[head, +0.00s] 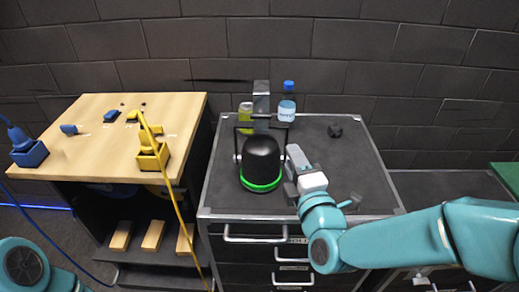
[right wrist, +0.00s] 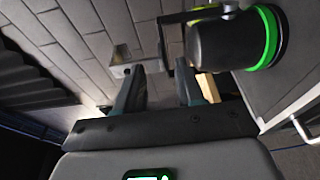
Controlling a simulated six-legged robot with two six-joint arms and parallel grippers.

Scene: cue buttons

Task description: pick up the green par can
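The green par can (head: 262,158) is a black can-shaped lamp with a glowing green ring at its lower rim and a yoke handle. It stands on the dark top of the drawer cabinet (head: 225,190). My right gripper (head: 290,172) is just right of the can, its fingers pointing towards it. In the right wrist view the fingers (right wrist: 160,75) are apart with nothing clearly held between them. The par can (right wrist: 225,42) shows there at upper right, beside the fingers, with part of its yoke behind them. My left gripper is out of view; only a left arm link shows.
A bottle with a blue cap (head: 287,103), a yellow-green can (head: 245,113) and a grey post (head: 261,100) stand behind the par can. A small dark knob (head: 334,131) lies at the back right. A wooden table (head: 100,155) with blue and yellow cabled blocks stands left.

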